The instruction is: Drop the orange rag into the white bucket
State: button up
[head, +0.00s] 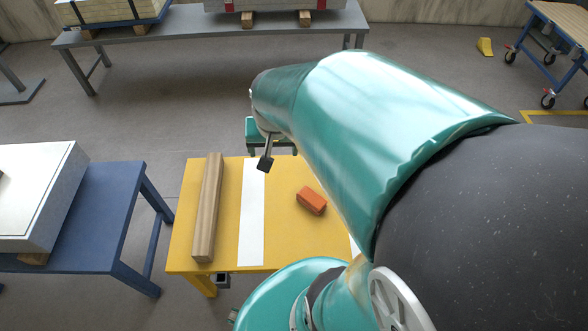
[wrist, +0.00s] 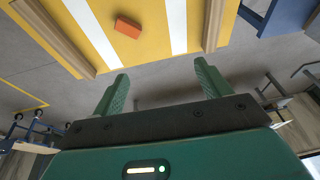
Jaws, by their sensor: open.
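The orange rag (head: 311,200) looks like a small folded block. It lies on the yellow table (head: 225,250), right of a white stripe. The wrist view also shows the rag (wrist: 127,27) near the top, beyond my fingertips and apart from them. My gripper (wrist: 160,70) is open, with nothing between its two green fingers. I see no white bucket in either view.
A blue table (head: 120,215) with a white box (head: 45,190) stands left. A grey bench (head: 200,30) is behind. My arm covers the right side.

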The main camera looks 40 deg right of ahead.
jog(key=s+d+f+m+g+y, duration=0.1)
jog(key=d+f+m+y, duration=0.1)
jog(key=d+f+m, duration=0.65)
jog(key=s+d+f+m+y, duration=0.15)
jog(key=d+f, duration=0.35)
jog(key=f, duration=0.8)
jog(key=m+t, duration=0.7)
jog(key=m, duration=1)
send_near(314, 199)
jog(key=shift+h, duration=0.25)
jog(key=x, duration=0.6)
jog(key=shift+d+r, duration=0.1)
jog(key=x, duration=0.5)
jog(key=shift+w+f, duration=0.2)
jog(key=shift+f, duration=0.15)
jog(key=c, duration=1.2)
jog(key=shift+o, duration=0.2)
jog(key=shift+r, duration=0.1)
